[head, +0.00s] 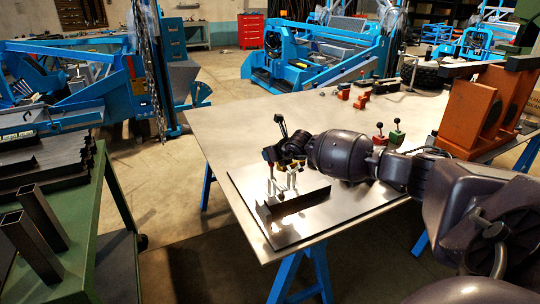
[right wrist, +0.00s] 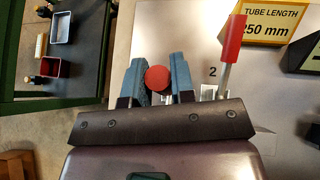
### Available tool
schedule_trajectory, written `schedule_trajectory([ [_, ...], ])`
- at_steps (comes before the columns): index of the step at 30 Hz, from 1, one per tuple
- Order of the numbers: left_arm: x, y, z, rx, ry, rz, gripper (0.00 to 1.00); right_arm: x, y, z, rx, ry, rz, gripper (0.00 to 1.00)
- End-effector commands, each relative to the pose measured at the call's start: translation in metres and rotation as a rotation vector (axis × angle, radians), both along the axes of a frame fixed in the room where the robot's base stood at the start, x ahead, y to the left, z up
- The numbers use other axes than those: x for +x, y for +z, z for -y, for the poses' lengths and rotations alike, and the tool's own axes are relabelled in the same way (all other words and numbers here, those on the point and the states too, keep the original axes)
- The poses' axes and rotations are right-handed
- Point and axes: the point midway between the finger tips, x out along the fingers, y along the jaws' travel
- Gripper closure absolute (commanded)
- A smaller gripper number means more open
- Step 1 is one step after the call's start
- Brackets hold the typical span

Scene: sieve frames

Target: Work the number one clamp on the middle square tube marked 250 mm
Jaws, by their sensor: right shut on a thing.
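My right gripper (head: 274,154) reaches in from the right over the fixture plate (head: 243,186). In the right wrist view its two blue fingers (right wrist: 158,68) are shut on a round red handle end (right wrist: 157,79). The number of that held clamp is hidden. A second red clamp handle (right wrist: 231,42) stands upright beside the fingers, next to a "2" mark (right wrist: 212,72). In the head view a lever (head: 281,122) sticks up behind the gripper. A dark tube-like piece (head: 292,204) lies on the plate in front of the clamps. My left gripper is not in view.
A yellow sign (right wrist: 280,20) reads "TUBE LENGTH 250 mm". A green cart (head: 105,215) with dark square tubes (head: 42,214) stands left. The table's back left (head: 250,115) is clear.

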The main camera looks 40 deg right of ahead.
Motion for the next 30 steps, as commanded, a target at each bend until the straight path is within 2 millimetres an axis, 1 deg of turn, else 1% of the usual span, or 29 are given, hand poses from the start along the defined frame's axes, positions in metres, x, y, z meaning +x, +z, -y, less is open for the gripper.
schedule_trajectory([
  [10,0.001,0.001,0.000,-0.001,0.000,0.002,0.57,0.000,0.000,0.000,-0.002,0.001,0.001,1.00],
  [11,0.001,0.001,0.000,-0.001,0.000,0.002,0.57,0.000,0.000,0.000,-0.002,0.001,0.001,0.75],
  [15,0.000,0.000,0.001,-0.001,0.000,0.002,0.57,0.000,-0.001,0.000,-0.001,0.001,0.001,0.54],
  [16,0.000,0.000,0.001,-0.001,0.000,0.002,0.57,0.000,-0.001,0.000,-0.001,0.001,0.001,0.52],
  [25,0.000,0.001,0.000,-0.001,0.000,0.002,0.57,-0.002,0.000,0.000,-0.001,0.001,0.000,0.52],
  [30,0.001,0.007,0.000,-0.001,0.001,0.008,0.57,-0.012,0.009,0.000,0.001,0.000,0.001,0.52],
])
